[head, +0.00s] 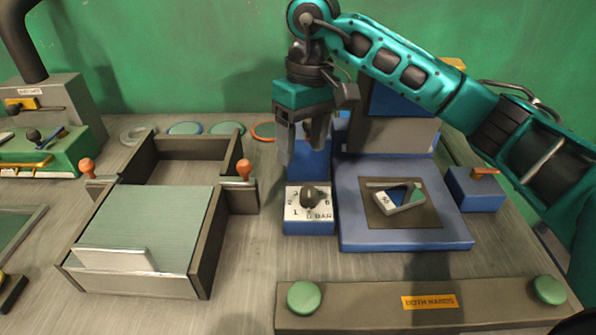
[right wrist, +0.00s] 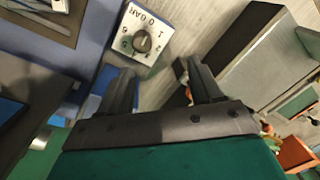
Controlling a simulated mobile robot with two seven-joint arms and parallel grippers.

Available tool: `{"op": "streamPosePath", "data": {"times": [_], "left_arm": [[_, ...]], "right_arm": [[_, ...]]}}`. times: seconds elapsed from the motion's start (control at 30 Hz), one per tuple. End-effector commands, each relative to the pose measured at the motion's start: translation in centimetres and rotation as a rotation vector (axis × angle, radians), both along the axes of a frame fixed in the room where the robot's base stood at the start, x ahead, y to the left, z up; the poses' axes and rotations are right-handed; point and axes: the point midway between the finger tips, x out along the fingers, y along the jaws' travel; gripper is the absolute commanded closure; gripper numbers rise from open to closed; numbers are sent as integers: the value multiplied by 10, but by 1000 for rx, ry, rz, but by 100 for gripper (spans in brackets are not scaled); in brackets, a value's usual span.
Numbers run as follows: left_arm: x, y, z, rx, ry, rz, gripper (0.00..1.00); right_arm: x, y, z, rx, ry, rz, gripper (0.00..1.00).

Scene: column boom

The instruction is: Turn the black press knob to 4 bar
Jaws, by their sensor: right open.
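The black press knob (head: 310,197) sits on a white dial plate (head: 294,213) marked with numbers and "BAR", on top of a small blue block in the head view. It also shows in the right wrist view, where the knob (right wrist: 142,42) is beyond the fingertips. My right gripper (head: 304,158) points down above and behind the knob, apart from it. Its fingers are open and empty, and they show in the right wrist view (right wrist: 160,78). Which number the knob points at is too small to tell surely. My left gripper is not in view.
The blue press base (head: 355,225) stands right of the dial block, with a small part on its plate. A dark-walled tray (head: 205,245) with orange-knobbed latches stands left. A front bar (head: 375,312) carries green buttons (head: 304,297). Bare bench lies between tray and dial block.

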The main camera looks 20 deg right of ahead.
Motion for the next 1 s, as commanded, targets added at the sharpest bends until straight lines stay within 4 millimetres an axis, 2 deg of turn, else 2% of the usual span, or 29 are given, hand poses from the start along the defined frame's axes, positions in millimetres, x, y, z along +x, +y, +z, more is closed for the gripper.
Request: {"op": "streamPosePath", "data": {"times": [0.03,0.1,0.23,0.7,0.83,1.0], "left_arm": [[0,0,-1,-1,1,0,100],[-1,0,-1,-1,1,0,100],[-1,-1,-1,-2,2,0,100],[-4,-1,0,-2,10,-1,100],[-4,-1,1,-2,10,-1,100],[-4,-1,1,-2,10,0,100]], "right_arm": [[3,-11,6,-44,-14,16,35],[4,-19,9,-79,-22,33,35],[4,-22,0,-94,-20,43,35],[3,-21,-90,-89,-20,42,35],[3,-21,-106,-89,-21,40,35],[4,-21,-116,-88,-22,41,35]]}}
